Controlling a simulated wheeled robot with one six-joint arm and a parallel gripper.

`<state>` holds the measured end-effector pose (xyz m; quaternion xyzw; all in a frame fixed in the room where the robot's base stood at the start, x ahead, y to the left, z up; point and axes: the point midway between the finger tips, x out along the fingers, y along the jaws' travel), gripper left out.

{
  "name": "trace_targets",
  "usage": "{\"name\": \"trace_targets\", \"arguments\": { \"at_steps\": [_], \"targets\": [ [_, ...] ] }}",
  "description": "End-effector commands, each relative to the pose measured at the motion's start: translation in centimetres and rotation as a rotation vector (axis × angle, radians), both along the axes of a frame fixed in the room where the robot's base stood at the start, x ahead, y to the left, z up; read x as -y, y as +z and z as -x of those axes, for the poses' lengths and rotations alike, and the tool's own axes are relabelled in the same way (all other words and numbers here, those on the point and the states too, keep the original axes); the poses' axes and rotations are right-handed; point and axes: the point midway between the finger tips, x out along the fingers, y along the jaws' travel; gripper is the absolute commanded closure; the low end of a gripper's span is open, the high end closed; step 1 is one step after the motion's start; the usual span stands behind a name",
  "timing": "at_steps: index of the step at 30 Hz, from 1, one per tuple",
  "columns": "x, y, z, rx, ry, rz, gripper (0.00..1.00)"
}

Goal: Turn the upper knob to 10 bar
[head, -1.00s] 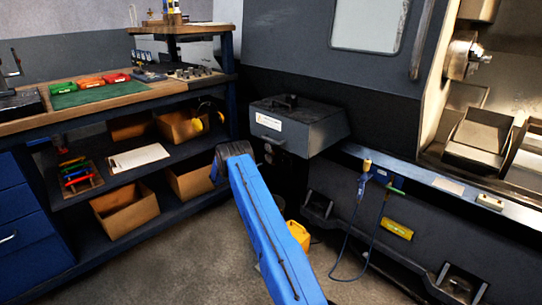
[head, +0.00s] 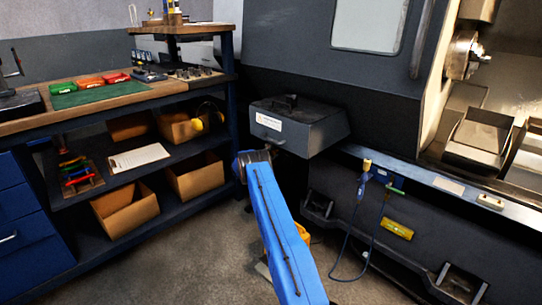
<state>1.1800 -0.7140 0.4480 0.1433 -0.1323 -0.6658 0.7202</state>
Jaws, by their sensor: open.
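My blue arm (head: 280,235) reaches up from the bottom of the head view. Its dark end joint (head: 258,157) is in front of the left lower side of a grey machine box (head: 300,125) with a white label. My gripper cannot be made out; it is hidden beyond the end of the arm. The upper knob and any pressure scale cannot be made out either. A small pale part shows just under the box's left front edge, beside the arm's end, too small to identify.
A workbench (head: 110,100) with shelves and cardboard boxes (head: 126,212) stands at the left. The grey lathe (head: 350,85) fills the right, with a hanging blue cable (head: 347,235) on its front. A yellow object (head: 302,233) is partly behind my arm. Floor is clear between bench and arm.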

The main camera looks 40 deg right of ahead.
Motion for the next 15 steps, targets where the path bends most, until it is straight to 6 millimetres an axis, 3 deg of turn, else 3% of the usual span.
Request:
{"name": "trace_targets", "arguments": {
  "at_steps": [7,12,15],
  "targets": [
    [0.05,-0.01,0.00,0.000,0.000,0.000,0.57],
    [0.04,-0.01,0.00,0.000,0.000,0.000,0.95],
    [0.04,-0.03,0.02,0.000,0.000,0.000,0.98]
  ]
}}
